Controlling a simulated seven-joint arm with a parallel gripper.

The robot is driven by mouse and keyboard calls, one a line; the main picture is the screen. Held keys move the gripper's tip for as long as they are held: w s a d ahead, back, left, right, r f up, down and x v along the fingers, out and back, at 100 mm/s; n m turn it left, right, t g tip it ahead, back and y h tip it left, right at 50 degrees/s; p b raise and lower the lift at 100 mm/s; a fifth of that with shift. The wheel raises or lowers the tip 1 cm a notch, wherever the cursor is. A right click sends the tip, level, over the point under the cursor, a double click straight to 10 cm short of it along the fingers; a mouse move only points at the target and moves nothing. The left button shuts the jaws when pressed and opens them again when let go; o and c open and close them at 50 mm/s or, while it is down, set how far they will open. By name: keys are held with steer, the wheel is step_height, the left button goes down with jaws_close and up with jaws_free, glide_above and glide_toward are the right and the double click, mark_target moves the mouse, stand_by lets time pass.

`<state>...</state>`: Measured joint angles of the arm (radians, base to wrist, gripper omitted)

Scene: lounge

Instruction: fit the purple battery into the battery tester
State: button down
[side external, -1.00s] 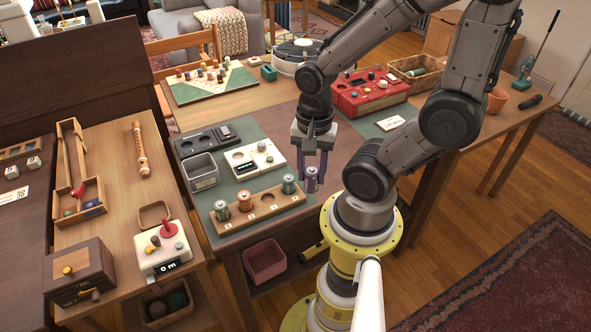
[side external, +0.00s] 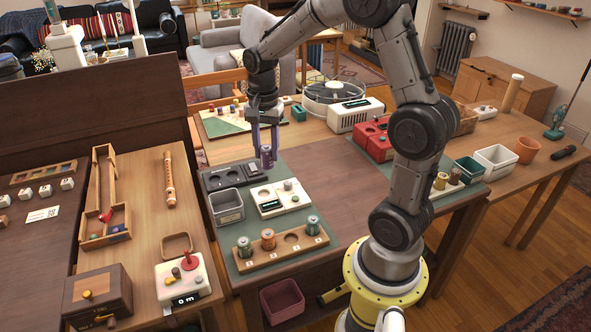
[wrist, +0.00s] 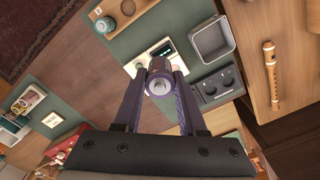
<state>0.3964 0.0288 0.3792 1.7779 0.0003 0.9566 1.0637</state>
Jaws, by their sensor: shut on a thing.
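My gripper (side external: 265,162) is shut on the purple battery (side external: 266,152) and holds it roughly upright. In the side view it appears just behind the white device and to the right of the black one, seemingly above the table. The white device (side external: 269,207), with a small dark display and round features on top, looks like the battery tester. In the wrist view the battery's round end (wrist: 160,87) shows between the fingers. The white device (wrist: 142,62) lies partly hidden behind the battery and fingers there. The exact height above the table is unclear.
A black unit with round recesses (side external: 222,181) and a grey bin (side external: 229,214) stand to the left. A wooden rack (side external: 290,254) with green and orange batteries and an empty hole is in front. A red box (side external: 372,140) is to the right. Green mat right of the tester is clear.

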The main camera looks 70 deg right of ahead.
steer(key=w+d+f, duration=0.5)
steer(key=w, duration=0.1)
steer(key=shift+m, duration=0.4)
steer(key=shift+s+d+f, duration=0.1)
steer(key=shift+d+f, duration=0.25)
steer(key=shift+f, duration=1.4)
steer(key=shift+s+d+f, duration=0.1)
steer(key=shift+d+f, duration=0.2)
steer(key=shift+f, duration=1.5)
steer(key=shift+d+f, duration=0.35)
steer(key=shift+f, duration=1.4)
steer(key=shift+f, duration=0.95)
steer(key=shift+c, duration=2)
jaws_free()
steer(key=shift+r, duration=0.1)
step_height(320, 180, up, 7)
steer(key=shift+r, duration=0.15)
